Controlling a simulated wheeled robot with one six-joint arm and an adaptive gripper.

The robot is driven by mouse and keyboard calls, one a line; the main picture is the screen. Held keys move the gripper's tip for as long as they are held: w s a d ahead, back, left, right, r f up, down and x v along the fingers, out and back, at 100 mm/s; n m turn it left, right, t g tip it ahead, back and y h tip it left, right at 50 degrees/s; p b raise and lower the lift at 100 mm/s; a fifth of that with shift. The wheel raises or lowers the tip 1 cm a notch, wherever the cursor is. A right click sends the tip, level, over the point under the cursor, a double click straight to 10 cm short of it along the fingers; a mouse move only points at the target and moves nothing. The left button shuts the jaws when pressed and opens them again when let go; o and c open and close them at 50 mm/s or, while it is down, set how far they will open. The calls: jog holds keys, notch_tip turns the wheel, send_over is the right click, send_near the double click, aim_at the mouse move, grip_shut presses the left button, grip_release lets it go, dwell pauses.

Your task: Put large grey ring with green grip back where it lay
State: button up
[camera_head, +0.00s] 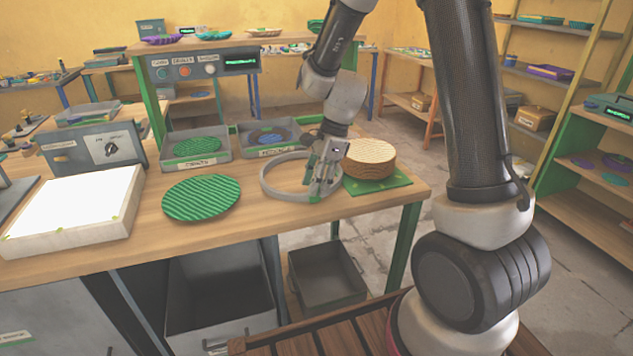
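The large grey ring (267,187) is at the right part of the wooden bench, left of a round wooden block (370,157). My gripper (322,187) points down at the ring's right side and appears closed on it there. Only a little of the green grip (314,198) shows by the fingertips; the fingers hide the rest. The ring looks level, and I cannot tell whether it touches the bench or hangs just above it.
A green ribbed plate (201,198) lies left of the ring. Two grey trays (222,155) (243,143) with ribbed discs stand behind. The wooden block sits on a green board (391,182) near the bench's right edge. A white-topped box (75,213) stands at left.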

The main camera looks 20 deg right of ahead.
jog(key=v, duration=1.2)
jog(key=s+d+r+n+t+h, duration=0.1)
jog(key=s+d+r+n, duration=0.1)
jog(key=s+n, duration=0.4)
jog(key=s+d+r+n+t+h, duration=0.1)
jog(key=s+d+r+n, duration=0.2)
jog(key=s, duration=0.6)
jog(key=s+d+r+n+t+h, duration=0.1)
jog(key=s+d+r+n+t, duration=0.1)
jog(key=s+d+n, duration=0.3)
jog(key=s+r+n, duration=0.1)
jog(key=s+n, duration=0.1)
jog(key=n, duration=0.2)
jog(key=shift+s, duration=0.3)
